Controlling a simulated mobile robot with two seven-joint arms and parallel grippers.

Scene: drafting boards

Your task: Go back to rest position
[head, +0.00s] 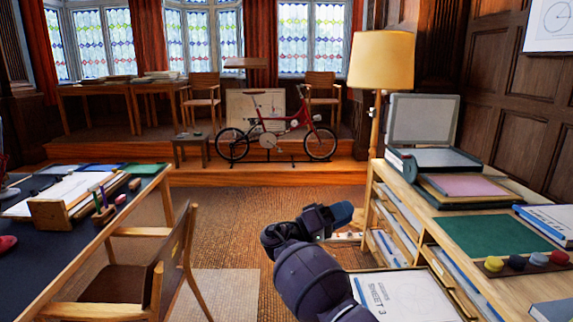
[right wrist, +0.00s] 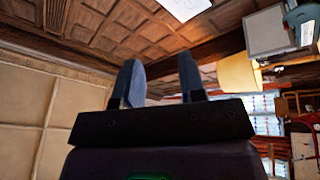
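My right gripper (head: 340,214) shows in the middle of the head view, at the end of my dark arm that rises from the bottom edge. It is in the air, left of the wooden shelf unit. In the right wrist view its two blue-grey fingers (right wrist: 159,76) stand apart with an empty gap between them. Nothing is held. My left gripper and left arm do not show in the head view.
The shelf unit (head: 378,210) on the right carries a green mat (head: 490,236) and books. A drawer or tray with a "Sheet 3" paper (head: 405,296) lies below my forearm. A chair (head: 178,255) and desk (head: 40,270) stand left. Bare floor (head: 245,215) lies between.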

